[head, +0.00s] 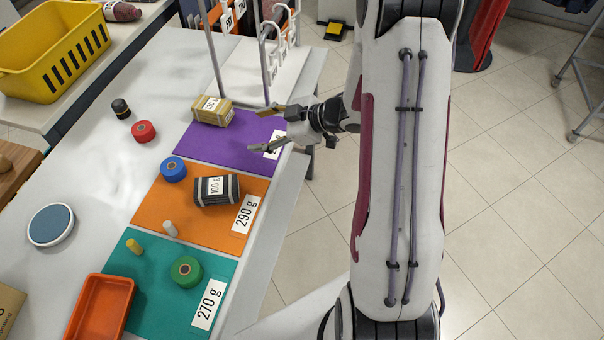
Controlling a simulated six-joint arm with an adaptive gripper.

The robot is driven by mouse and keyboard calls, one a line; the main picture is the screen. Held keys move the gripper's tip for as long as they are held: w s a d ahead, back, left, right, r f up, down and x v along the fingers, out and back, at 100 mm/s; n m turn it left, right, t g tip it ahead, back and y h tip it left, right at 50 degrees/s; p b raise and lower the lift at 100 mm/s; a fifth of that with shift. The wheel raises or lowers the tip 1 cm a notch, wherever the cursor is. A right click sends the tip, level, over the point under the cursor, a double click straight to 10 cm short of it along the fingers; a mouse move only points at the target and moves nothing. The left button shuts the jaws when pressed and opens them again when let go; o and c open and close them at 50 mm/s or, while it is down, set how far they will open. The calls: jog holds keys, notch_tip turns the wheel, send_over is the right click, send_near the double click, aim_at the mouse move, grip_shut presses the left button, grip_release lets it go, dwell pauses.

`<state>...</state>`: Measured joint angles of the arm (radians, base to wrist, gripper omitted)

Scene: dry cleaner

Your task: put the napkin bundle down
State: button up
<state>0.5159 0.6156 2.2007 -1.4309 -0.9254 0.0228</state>
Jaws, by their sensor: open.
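Two labelled bundles are in view, and I cannot tell for sure which is the napkin bundle. A tan one (212,111), with a label that seems to read 150 g, sits at the far left corner of the purple mat (215,145). A dark striped one (231,188), labelled 100 g, lies on the orange mat (160,210). My gripper (256,129) is open and empty at the right part of the purple mat, its fingers pointing left. It is apart from both bundles, to the right of the tan one. It partly hides the purple mat's number card.
A blue roll (173,169) is on the orange mat, marked 290 g. A green roll (187,271) is on the teal mat (150,310), marked 270 g. Left are a red roll (143,131), black weight (121,109), round scale (51,225) and orange tray (100,305). A white rack (275,65) stands behind.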

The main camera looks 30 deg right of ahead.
jog(key=d+r+m+t+h, duration=0.1)
jog(key=d+r+m+h, duration=0.2)
jog(key=r, duration=0.4)
jog(key=d+r+m+h, duration=0.2)
jog(key=d+r+h, duration=0.25)
jog(key=r, duration=0.35)
jog(key=s+r+m+h, duration=0.2)
jog(key=s+r+h, duration=0.15)
jog(key=s, duration=0.25)
jog(key=s+a+m+g+y, duration=0.1)
jog(key=s+a, duration=0.3)
jog(key=s, duration=0.4)
jog(key=s+a+r+m+g+y, duration=0.1)
jog(key=s+a, duration=0.3)
jog(key=s, duration=0.4)
jog(key=s+a+r+m+g+y, duration=0.1)
jog(key=s+a+m+g, duration=0.1)
jog(key=s+a, duration=0.3)
jog(key=s+m, duration=0.1)
jog(key=s, duration=0.2)
jog(key=shift+y, duration=0.3)
jog(key=shift+o, duration=0.4)
jog(key=shift+d, duration=0.1)
